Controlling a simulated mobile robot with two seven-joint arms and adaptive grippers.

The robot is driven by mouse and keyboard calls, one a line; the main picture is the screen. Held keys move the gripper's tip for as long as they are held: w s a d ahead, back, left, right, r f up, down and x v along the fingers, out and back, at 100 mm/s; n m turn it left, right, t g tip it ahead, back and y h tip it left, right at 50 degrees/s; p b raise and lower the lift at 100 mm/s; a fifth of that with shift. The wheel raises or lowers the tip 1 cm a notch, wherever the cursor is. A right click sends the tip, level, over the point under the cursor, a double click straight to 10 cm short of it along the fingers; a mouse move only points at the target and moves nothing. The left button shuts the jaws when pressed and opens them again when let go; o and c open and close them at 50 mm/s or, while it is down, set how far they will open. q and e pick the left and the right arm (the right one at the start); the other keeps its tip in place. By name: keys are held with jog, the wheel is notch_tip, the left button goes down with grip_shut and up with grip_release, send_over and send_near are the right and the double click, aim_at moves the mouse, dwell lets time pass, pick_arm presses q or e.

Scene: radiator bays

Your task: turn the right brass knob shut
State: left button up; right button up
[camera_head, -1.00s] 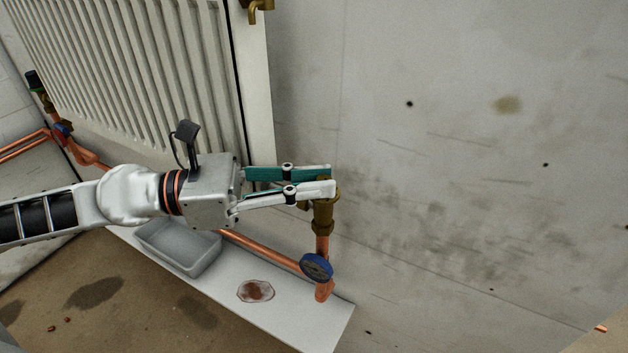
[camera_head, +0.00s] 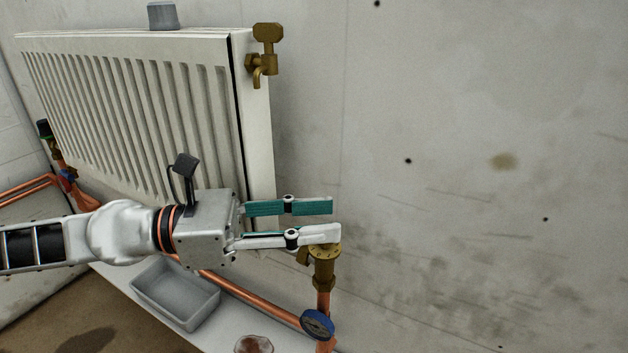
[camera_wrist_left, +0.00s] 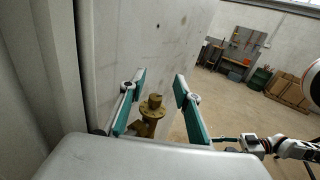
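The lower right brass valve (camera_head: 324,268) stands upright on a copper pipe beside the radiator's lower right corner. Its round flanged brass top (camera_head: 325,249) shows just below my left gripper (camera_head: 335,219). That gripper is open and empty, fingers apart, the nearer finger overlapping the valve top in the head view; whether it touches cannot be told. In the left wrist view the brass valve (camera_wrist_left: 152,108) appears between the open fingers, beyond the palm. A brass tap with a flat knob (camera_head: 268,32) sits on the radiator's upper right corner. My right gripper (camera_wrist_left: 232,140) is small at the wrist view's right.
A blue wheel (camera_head: 317,324) sits on the copper pipe below the valve. The white radiator (camera_head: 130,110) is behind my left arm. A grey tray (camera_head: 175,293) stands on the white ledge below. Bare wall lies right of the valve.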

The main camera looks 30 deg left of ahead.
pick_arm(q)
notch_tip(320, 180, up, 7)
dwell(0.8)
jog(key=shift+f, duration=0.1)
